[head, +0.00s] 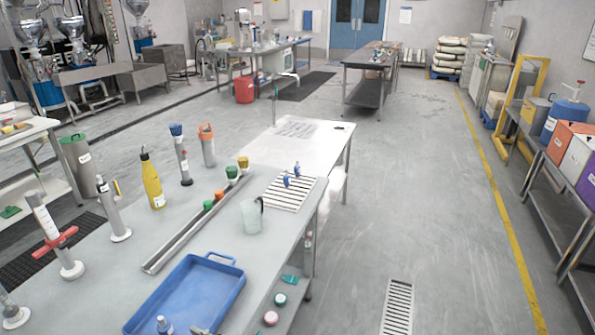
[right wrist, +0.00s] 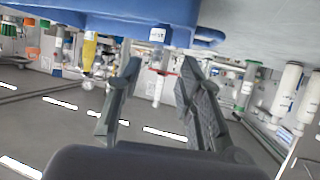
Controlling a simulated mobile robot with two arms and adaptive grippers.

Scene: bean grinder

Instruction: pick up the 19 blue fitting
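Two small blue fittings (head: 287,181) (head: 297,170) stand upright on a white slatted rack (head: 278,197) at the right side of the near table in the head view. Any number on them is too small to read. My right gripper (right wrist: 158,88) shows in the right wrist view with its two dark fingers spread apart and nothing between them. That view looks upside down, and neither rack fitting can be made out in it. My left gripper is not in view.
A blue tray (head: 184,297) lies at the table's front; blue plastic also fills the top of the right wrist view (right wrist: 120,18). A clear beaker (head: 250,217) stands left of the rack. A yellow bottle (head: 153,183) and several cylinders stand further left. Floor right of the table is clear.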

